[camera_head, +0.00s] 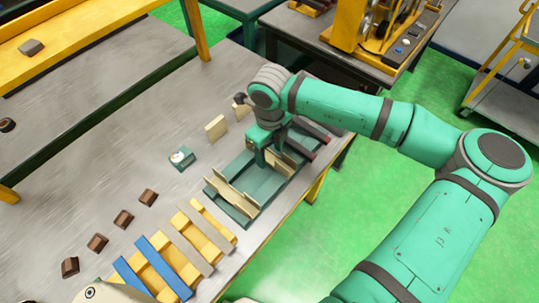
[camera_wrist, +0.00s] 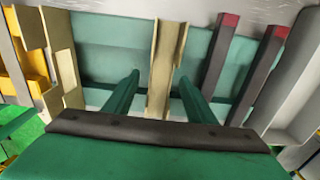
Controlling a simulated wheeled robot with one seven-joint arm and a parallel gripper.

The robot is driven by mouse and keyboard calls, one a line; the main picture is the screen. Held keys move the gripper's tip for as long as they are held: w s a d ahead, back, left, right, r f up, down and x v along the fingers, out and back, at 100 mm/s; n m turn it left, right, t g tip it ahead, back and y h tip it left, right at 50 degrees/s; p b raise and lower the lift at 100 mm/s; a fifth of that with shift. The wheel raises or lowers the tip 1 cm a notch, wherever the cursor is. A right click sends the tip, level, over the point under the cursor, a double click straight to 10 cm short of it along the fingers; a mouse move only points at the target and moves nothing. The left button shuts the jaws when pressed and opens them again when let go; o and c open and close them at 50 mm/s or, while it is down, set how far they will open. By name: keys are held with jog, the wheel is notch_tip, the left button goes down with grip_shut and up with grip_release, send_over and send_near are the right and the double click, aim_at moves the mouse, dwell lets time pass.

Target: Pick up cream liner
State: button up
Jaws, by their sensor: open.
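A cream liner (camera_wrist: 166,60), a channel-shaped strip, stands in a green tray (camera_wrist: 105,30). In the wrist view it lies between the two fingers of my gripper (camera_wrist: 160,84), with a gap on each side. My gripper is open and does not appear to touch it. In the head view my gripper (camera_head: 268,158) is low over the tray (camera_head: 247,205), partly hiding this liner (camera_head: 283,163). A second cream liner (camera_head: 232,192) stands in the tray; it also shows at the left of the wrist view (camera_wrist: 62,65).
Dark bars with red ends (camera_wrist: 214,62) stand right of the liner. A cream plate (camera_head: 215,127) and a small teal box (camera_head: 182,158) sit behind the tray.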

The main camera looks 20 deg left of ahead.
jog(key=shift+w+f, duration=0.1)
jog(key=shift+f, duration=0.1)
jog(key=c, duration=0.9)
